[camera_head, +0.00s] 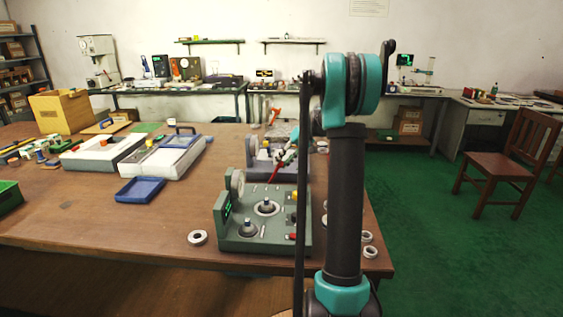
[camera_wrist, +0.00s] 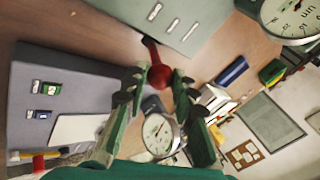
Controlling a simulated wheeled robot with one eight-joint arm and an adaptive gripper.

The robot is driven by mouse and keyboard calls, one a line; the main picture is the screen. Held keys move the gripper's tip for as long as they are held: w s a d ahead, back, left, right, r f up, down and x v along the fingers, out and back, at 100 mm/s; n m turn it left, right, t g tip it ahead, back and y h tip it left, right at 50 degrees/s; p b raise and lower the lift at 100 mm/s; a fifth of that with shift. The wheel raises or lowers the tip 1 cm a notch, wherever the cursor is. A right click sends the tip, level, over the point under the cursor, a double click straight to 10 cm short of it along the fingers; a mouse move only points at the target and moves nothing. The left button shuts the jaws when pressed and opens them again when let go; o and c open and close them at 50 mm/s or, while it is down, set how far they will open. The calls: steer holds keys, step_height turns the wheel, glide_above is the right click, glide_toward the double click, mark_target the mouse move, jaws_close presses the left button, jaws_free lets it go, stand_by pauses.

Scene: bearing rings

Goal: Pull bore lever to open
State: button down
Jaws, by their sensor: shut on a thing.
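The bore lever shows in the wrist view as a red ball knob (camera_wrist: 160,77) on a short dark red stem, which runs up toward a grey-green panel (camera_wrist: 185,22). My gripper (camera_wrist: 160,82) has its two green fingers on either side of the knob, shut on it. In the head view, a thin red lever (camera_head: 275,173) shows between the grey bench device (camera_head: 262,172) and the green gauge device (camera_head: 235,235). My arm hides part of both devices and most of my gripper there.
Loose metal rings lie on the bench, one (camera_head: 197,238) left of the green device and several at the right edge. A blue tray (camera_head: 140,190) and white-topped boxes (camera_head: 100,152) stand left. In the wrist view, a dial gauge (camera_wrist: 158,132) sits close beyond the fingers.

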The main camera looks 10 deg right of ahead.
steer(key=shift+s+d+f, duration=0.15)
steer(key=shift+d+f, duration=0.1)
steer(key=shift+d, duration=0.05)
steer(key=c, duration=1.2)
jaws_free()
steer(key=shift+r, duration=0.1)
steer(key=v, duration=1.2)
